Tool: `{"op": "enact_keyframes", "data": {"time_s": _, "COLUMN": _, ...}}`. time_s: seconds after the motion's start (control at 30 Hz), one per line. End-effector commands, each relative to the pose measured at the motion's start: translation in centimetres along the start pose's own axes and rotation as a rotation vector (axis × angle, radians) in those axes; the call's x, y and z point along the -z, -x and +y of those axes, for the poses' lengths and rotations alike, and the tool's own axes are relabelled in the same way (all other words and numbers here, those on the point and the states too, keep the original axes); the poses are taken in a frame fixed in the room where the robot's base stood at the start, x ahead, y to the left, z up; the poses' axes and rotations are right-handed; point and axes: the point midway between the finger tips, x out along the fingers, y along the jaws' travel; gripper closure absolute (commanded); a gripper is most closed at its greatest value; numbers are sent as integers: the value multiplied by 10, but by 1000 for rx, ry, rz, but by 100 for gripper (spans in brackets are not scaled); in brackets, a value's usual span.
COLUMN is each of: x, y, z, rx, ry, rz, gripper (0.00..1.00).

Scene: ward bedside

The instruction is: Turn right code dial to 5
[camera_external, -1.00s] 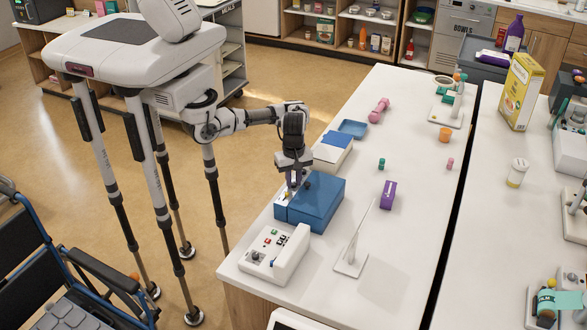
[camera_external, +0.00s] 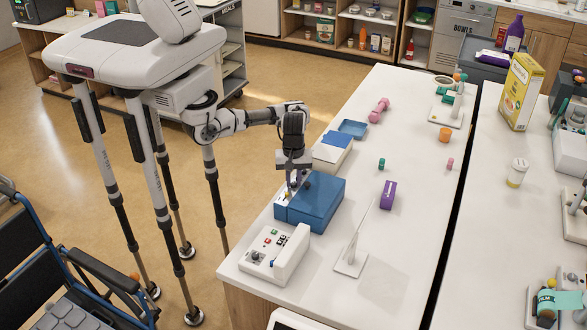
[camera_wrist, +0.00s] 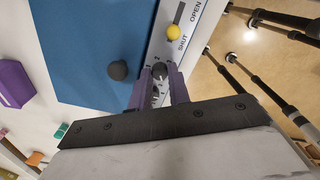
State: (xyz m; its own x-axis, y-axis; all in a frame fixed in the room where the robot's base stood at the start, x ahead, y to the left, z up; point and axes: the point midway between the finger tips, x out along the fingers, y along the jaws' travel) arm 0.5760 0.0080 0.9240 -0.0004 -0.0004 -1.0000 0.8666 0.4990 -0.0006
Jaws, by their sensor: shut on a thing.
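The blue box (camera_external: 322,200) stands near the table's left edge, with a light panel (camera_wrist: 200,18) along one side. The panel carries a slider with a yellow knob (camera_wrist: 173,32) between the words OPEN and SHUT. A small grey dial (camera_wrist: 159,72) sits on the same panel, between my purple fingertips. My gripper (camera_external: 291,186) points down over the box's panel side and is shut on this dial. Marks show on the panel between the fingers, but I cannot read the dial's number.
A black round knob (camera_wrist: 118,70) stands on the blue lid close beside my fingers. A white control unit (camera_external: 275,252) is in front of the box, and a white tray with a blue lid (camera_external: 335,143) is behind it.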

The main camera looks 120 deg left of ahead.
Motion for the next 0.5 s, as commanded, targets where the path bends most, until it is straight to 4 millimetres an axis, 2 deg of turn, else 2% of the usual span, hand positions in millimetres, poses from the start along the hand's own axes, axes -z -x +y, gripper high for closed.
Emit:
{"op": "enact_keyframes", "data": {"time_s": 0.07, "x": 0, "y": 0, "z": 0, "rx": -1, "ry": 1, "rz": 0, "gripper": 100}}
{"op": "enact_keyframes", "data": {"time_s": 0.1, "x": 0, "y": 0, "z": 0, "rx": -1, "ry": 1, "rz": 0, "gripper": 79}}
{"op": "enact_keyframes", "data": {"time_s": 0.17, "x": 0, "y": 0, "z": 0, "rx": -1, "ry": 1, "rz": 0, "gripper": 72}}
{"op": "enact_keyframes", "data": {"time_s": 0.5, "x": 0, "y": 0, "z": 1, "rx": -2, "ry": 3, "rz": 0, "gripper": 72}}
